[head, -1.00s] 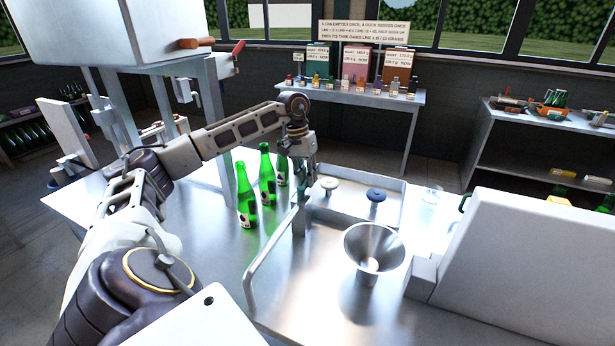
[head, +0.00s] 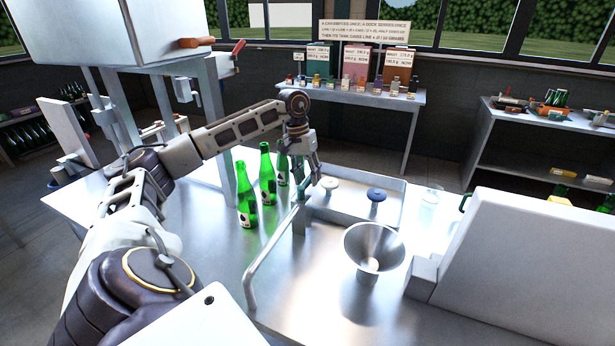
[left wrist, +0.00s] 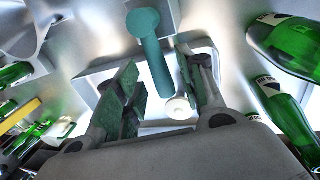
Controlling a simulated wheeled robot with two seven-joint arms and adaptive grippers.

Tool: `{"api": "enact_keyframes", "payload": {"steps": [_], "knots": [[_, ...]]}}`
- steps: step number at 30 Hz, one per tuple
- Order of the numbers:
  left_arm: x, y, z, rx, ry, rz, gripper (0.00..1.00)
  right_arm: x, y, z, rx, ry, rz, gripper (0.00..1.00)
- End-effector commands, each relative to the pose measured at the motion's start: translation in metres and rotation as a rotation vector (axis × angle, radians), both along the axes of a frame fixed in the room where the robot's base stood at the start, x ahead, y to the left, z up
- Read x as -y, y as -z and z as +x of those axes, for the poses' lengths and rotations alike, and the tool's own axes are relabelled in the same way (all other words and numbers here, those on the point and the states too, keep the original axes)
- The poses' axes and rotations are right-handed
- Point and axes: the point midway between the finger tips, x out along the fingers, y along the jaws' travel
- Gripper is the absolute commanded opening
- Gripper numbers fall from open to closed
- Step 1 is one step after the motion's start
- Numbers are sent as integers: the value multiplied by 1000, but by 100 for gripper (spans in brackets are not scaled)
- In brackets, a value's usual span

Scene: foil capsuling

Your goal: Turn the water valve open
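A teal lever handle (left wrist: 152,50), which looks like the water valve, has a round hub at its upper end in the left wrist view. In the head view it shows as a small teal piece (head: 301,190) on the post by the metal sink tray (head: 396,212). My left gripper (head: 310,183) points down over this post. In the left wrist view the gripper (left wrist: 160,60) is open, with one finger on each side of the handle. Gaps show between the fingers and the handle; contact is not clear. My right gripper is out of view.
Green bottles (head: 246,197) stand just left of the gripper. The tray holds a white knob-like piece (head: 329,183) and a blue one (head: 376,195). A metal funnel (head: 374,250) and a bent rail (head: 268,252) are nearer. A large white box (head: 530,260) fills the right.

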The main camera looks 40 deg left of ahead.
Motion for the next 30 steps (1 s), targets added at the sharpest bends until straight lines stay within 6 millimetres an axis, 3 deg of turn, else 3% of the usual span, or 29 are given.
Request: {"api": "enact_keyframes", "payload": {"steps": [24, 30], "knots": [[-17, -92, -6, 4, 0, -2, 39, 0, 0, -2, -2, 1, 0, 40], [-19, -107, -7, 4, 0, -1, 39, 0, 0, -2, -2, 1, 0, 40]]}}
